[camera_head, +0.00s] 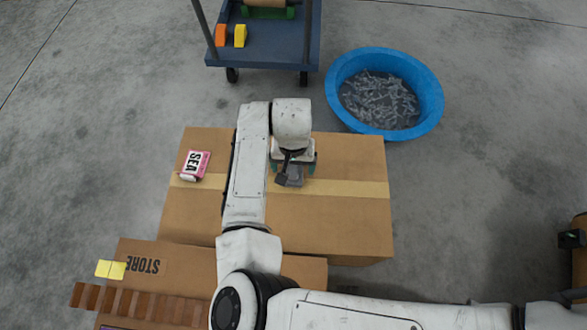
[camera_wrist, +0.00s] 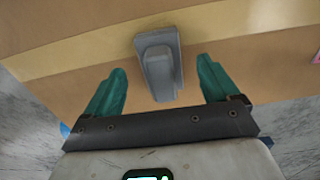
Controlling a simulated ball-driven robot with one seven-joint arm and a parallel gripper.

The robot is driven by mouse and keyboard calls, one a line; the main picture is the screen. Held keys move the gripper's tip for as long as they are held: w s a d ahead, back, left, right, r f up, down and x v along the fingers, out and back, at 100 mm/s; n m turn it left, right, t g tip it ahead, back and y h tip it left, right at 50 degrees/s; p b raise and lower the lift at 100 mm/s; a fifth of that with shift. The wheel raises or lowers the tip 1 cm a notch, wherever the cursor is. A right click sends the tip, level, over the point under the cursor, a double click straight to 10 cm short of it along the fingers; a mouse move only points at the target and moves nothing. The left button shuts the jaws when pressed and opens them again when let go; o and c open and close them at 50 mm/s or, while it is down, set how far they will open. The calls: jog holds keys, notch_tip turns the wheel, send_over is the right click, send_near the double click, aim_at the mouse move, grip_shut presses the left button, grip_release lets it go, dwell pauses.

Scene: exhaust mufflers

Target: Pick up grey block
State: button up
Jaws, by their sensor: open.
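The grey block (camera_wrist: 159,66) lies on the cardboard box top, across the tan tape strip, in the wrist view. It has a smaller raised part on a wider base. My gripper (camera_wrist: 163,75) is open, with one green finger on each side of the block and a gap to each. In the head view the block (camera_head: 294,176) is partly hidden by my arm's end, and my gripper (camera_head: 293,170) is over it. I cannot tell how high the fingertips are above the box.
The large cardboard box (camera_head: 340,220) carries a pink packet marked SEA (camera_head: 196,165) at its left. A blue tub (camera_head: 432,98) of small grey pieces stands behind right. A blue cart (camera_head: 265,45) stands at the back. A second box marked STORE (camera_head: 190,262) is in front.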

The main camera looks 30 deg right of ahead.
aim_at(293, 167)
notch_tip(293, 167, down, 4)
jog(key=shift+w+f+b, duration=0.1)
jog(key=shift+f+b, duration=0.1)
jog(key=shift+b, duration=1.05)
jog(key=shift+c, duration=0.3)
jog(key=shift+r, duration=0.1)
jog(key=c, duration=1.1)
